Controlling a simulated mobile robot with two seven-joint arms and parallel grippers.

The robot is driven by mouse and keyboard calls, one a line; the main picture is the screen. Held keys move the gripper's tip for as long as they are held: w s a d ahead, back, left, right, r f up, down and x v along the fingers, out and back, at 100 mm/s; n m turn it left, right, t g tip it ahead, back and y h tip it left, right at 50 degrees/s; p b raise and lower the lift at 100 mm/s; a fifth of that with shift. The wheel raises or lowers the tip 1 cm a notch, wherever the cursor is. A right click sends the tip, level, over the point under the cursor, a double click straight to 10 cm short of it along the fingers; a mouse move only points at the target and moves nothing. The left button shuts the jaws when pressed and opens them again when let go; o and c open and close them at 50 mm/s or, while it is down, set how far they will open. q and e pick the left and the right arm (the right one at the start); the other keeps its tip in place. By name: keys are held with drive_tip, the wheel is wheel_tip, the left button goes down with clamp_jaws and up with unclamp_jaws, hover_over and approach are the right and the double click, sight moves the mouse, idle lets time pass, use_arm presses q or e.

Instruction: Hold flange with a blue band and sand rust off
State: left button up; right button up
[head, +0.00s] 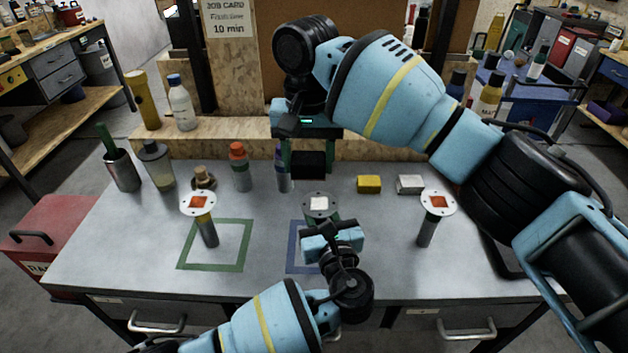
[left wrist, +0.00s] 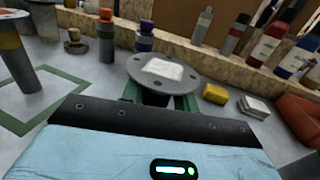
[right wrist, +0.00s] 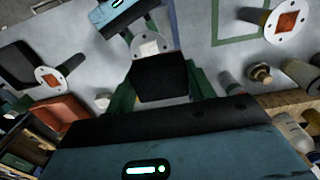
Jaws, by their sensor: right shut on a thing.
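The middle flange (head: 320,204) stands near the blue outline on the bench. Its disc faces up with a pale patch, also seen in the left wrist view (left wrist: 163,72). My left gripper (head: 325,222) is around its stem, just under the disc. Its band is hidden. My right gripper (head: 308,150) is shut on a dark block (head: 308,165), held behind and above the disc, apart from it. The block also shows in the right wrist view (right wrist: 160,77). Two more flanges, left (head: 199,203) and right (head: 438,203), have orange-brown patches; the left one has a yellowish band.
A yellow block (head: 369,184) and a pale block (head: 410,184) lie at the back right. Several bottles and a brush cup (head: 122,170) stand at the back left. A wooden ledge (head: 225,130) bounds the bench behind. The front left of the bench is clear.

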use_arm(q)
drive_tip(key=o, duration=0.4)
drive_tip(key=shift+o, duration=0.2)
drive_tip(key=v, duration=1.2)
